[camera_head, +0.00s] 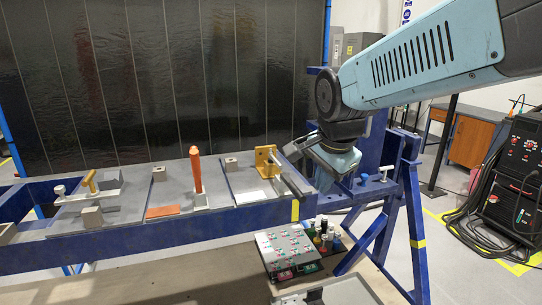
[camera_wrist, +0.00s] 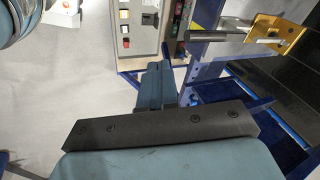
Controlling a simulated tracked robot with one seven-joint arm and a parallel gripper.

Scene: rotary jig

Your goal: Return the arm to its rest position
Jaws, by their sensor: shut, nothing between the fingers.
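My arm reaches in from the upper right in the head view, with its wrist hanging beside the right end of the blue jig frame (camera_head: 150,240). My gripper (camera_wrist: 155,66) shows in the wrist view as blue-grey fingers beyond a dark plate; they are together with nothing between them.
An orange upright handle (camera_head: 196,170), grey blocks and a yellow-handled clamp (camera_head: 90,182) stand on the jig. A control box (camera_head: 287,247) with buttons sits below in front. A welding machine (camera_head: 515,175) with cables and a wooden cabinet (camera_head: 470,138) stand at right. Grey floor is open between.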

